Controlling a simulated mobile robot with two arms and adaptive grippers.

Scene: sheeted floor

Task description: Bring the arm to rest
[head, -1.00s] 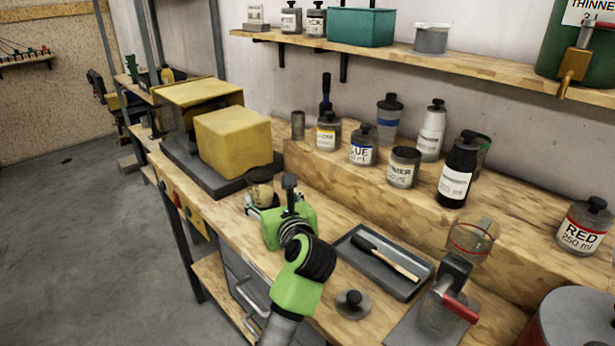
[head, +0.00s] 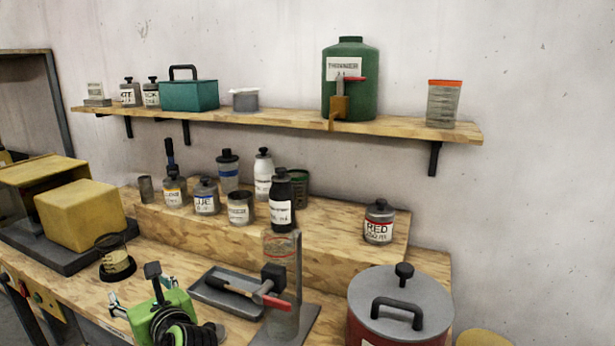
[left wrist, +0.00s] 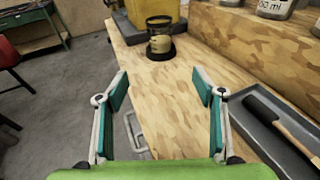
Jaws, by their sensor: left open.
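My left gripper (head: 133,302) is at the bottom left of the head view, over the front part of the workbench (head: 60,270). In the left wrist view its two fingers (left wrist: 166,92) are wide apart with nothing between them. The jar also shows in the head view (head: 115,262), left of the gripper. My right gripper is not in either current view.
A large lidded pot (head: 400,305) stands at the right. A yellow block (head: 80,215) is at left; bottles line the raised step (head: 330,245).

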